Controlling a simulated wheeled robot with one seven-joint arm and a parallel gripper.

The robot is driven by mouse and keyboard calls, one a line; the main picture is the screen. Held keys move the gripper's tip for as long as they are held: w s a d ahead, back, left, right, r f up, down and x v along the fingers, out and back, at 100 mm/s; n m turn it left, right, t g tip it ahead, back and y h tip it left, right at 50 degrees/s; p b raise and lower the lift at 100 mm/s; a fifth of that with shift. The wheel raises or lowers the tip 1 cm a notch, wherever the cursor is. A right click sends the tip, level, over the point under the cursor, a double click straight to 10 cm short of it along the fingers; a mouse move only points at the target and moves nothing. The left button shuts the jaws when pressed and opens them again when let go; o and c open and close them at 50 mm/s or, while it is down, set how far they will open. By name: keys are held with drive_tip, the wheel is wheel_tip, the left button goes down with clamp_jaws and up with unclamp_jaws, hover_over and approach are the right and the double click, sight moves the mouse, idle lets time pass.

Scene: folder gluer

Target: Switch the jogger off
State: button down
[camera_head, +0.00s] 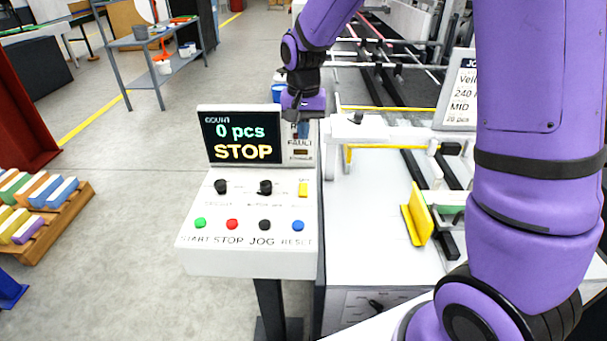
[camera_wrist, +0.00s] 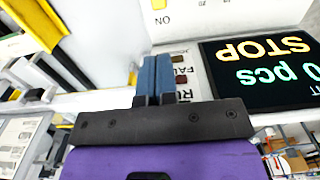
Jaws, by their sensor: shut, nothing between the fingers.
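The control box (camera_head: 205,258) stands left of the machine, with two black knobs (camera_head: 221,187) (camera_head: 265,187) and a yellow switch (camera_head: 303,190) on its sloped panel. The small labels there are too blurred to read fully. In the wrist view the yellow switch (camera_wrist: 159,4) shows at the top edge beside upside-down "ON". Another black knob (camera_head: 375,305) is low on the machine's front. My gripper (camera_head: 301,131) is shut and empty at the display's right edge, above the yellow switch. Its blue fingers (camera_wrist: 155,66) show in the wrist view, partly covering a "FAULT" label.
The display (camera_head: 241,137) reads "0 pcs" and "STOP". Green, red, black and blue buttons (camera_head: 265,225) line the panel's front. A yellow guide (camera_head: 420,215) stands on the machine bed at right. A wooden rack (camera_head: 60,225) is at left; the floor between is clear.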

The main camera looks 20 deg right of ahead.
sight(304, 184)
wheel_tip(304, 184, down, 14)
idle(0.6)
drive_tip(key=shift+f, duration=0.2)
idle(0.3)
drive_tip(key=shift+r, duration=0.85)
drive_tip(key=shift+r, duration=0.1)
wheel_tip(304, 184, up, 14)
drive_tip(key=w+d, duration=0.1)
drive_tip(key=w, duration=0.1)
drive_tip(key=shift+w+f, duration=0.25)
idle(0.4)
